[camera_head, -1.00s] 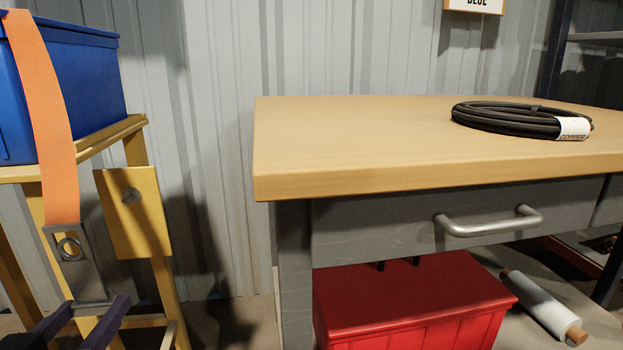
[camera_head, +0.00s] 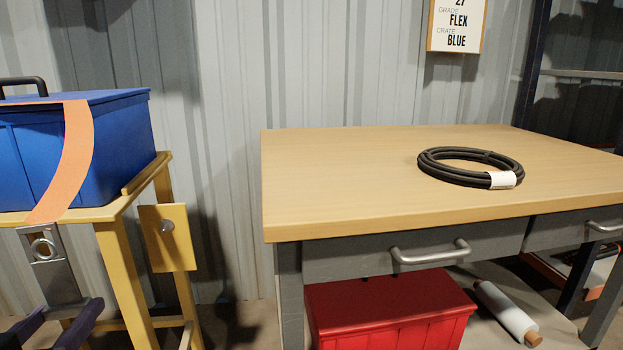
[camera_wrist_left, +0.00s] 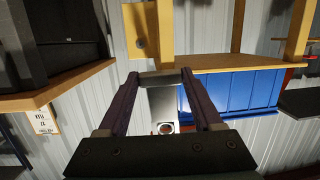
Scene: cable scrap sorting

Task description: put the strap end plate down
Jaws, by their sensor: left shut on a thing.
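The strap end plate (camera_head: 48,262) is a grey metal plate with a round hole near its upper end. It hangs from an orange strap (camera_head: 75,160) that comes over the lid of the blue crate (camera_head: 125,150). My left gripper (camera_head: 68,308) is shut on the plate's lower end, in front of the yellow stand (camera_head: 125,275). In the left wrist view the plate (camera_wrist_left: 164,104) lies between the fingers of the gripper (camera_wrist_left: 161,78), with its holed end toward the bottom. My right gripper is not in view.
A yellow panel with a metal peg (camera_head: 168,238) is on the stand's right side. A workbench (camera_head: 330,190) to the right carries a tagged black cable coil (camera_head: 445,176); its left part is clear. A red container (camera_head: 390,315) and a white roll (camera_head: 505,312) are below.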

